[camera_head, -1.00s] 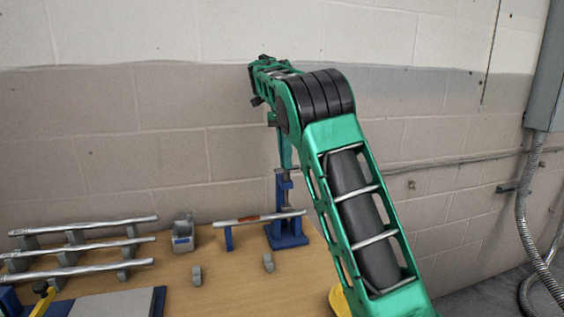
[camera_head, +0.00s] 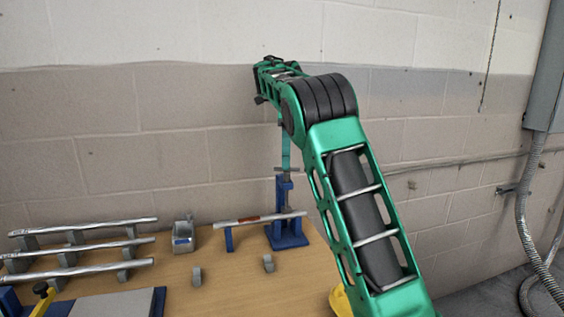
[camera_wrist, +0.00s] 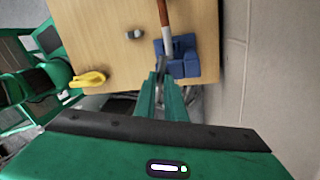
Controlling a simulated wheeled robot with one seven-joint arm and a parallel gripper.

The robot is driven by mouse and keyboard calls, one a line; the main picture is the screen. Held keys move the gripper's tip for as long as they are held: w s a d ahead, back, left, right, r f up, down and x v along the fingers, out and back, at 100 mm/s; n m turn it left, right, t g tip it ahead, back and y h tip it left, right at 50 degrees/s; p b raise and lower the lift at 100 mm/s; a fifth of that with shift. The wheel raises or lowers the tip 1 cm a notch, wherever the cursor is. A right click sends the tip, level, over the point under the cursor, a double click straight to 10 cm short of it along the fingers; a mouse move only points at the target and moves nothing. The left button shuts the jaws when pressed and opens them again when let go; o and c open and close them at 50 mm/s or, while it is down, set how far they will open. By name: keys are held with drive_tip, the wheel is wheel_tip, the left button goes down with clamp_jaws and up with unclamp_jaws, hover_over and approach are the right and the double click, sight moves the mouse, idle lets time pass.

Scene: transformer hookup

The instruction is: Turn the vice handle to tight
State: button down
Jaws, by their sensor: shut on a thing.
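The blue vice (camera_head: 287,240) stands upright at the back right of the wooden bench. It has a post and a grey crossbar handle (camera_head: 289,169) at its top. A silver pipe (camera_head: 262,218) with a red-brown band passes through it. My gripper (camera_head: 286,165) points down from above at the handle. In the wrist view the green fingers of my gripper (camera_wrist: 162,80) are shut on the grey handle (camera_wrist: 159,92), which is mostly hidden between them. The vice's blue base (camera_wrist: 186,66) and the pipe (camera_wrist: 163,14) show just beyond the fingertips.
A blue support (camera_head: 229,238) holds the pipe's left part. A grey-blue container (camera_head: 183,238) and two small grey blocks stand on the bench (camera_head: 225,290). Several silver pipes lie on a rack (camera_head: 75,248) at the left. The wall (camera_head: 150,180) is close behind the vice.

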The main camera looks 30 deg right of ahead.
drive_tip(key=shift+w+f, duration=0.1)
drive_tip(key=shift+f, duration=0.05)
drive_tip(key=c, duration=1.8)
unclamp_jaws()
drive_tip(key=shift+w+d+f, duration=0.1)
drive_tip(key=shift+w, duration=0.05)
drive_tip(key=shift+w+d+r, duration=0.1)
drive_tip(key=shift+w+r, duration=0.1)
drive_tip(key=shift+r, duration=1.05)
drive_tip(key=shift+w+d+r, duration=0.15)
drive_tip(key=shift+w+r, duration=0.05)
drive_tip(key=shift+r, duration=1.05)
drive_tip(key=shift+w+d+r, duration=0.1)
drive_tip(key=shift+w+r, duration=0.1)
drive_tip(key=shift+r, duration=1.05)
